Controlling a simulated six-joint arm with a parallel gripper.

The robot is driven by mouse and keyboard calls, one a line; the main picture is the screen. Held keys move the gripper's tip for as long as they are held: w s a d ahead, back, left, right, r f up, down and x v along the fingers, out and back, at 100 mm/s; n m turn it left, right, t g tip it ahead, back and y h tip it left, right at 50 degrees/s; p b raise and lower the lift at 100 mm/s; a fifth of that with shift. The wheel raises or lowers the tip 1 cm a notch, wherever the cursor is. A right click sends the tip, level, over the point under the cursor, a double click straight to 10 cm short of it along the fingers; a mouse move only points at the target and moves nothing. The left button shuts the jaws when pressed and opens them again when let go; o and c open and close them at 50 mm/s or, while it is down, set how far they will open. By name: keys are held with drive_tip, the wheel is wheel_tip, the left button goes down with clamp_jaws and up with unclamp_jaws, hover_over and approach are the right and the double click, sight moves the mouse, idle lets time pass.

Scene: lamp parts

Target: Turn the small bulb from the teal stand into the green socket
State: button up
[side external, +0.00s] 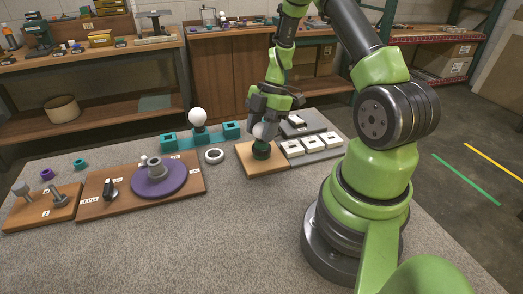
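The teal stand (212,139) is at the back of the table and holds one larger white bulb (198,117) in its middle. The holders at both its ends show no bulb. The green socket (261,151) stands on a light wooden board (246,163). My gripper (264,126) points down right above the socket, with its fingers around the small white bulb (260,131). The bulb is upright and at the socket's mouth; its base is hidden, so I cannot tell how deep it sits.
A grey ring (214,156) lies left of the wooden board. White switches on grey plates (312,145) stand close on its right. Further left are a board with a purple disc (160,178) and a small board with bolts (42,206). The front of the table is clear.

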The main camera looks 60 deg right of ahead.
drive_tip(key=m+t, duration=0.1)
drive_tip(key=m, duration=0.2)
drive_tip(key=shift+h, duration=0.3)
drive_tip(key=m+t+h, duration=0.1)
drive_tip(key=m, duration=0.2)
drive_tip(key=shift+w+d+m, duration=0.1)
drive_tip(key=shift+m, duration=0.3)
drive_tip(key=o, duration=0.9)
drive_tip(key=shift+c, duration=0.2)
drive_tip(key=v, duration=1)
drive_tip(key=a+r+m+t+h, duration=0.1)
drive_tip(key=a+r+m, duration=0.3)
drive_tip(key=a+r, duration=0.6)
drive_tip(key=s+a+r+m+t, duration=0.3)
drive_tip(key=s+a+m, duration=0.4)
drive_tip(key=a, duration=0.3)
drive_tip(key=shift+s+a+r, duration=0.15)
drive_tip(key=shift+s+r, duration=0.5)
drive_tip(key=shift+r, duration=0.15)
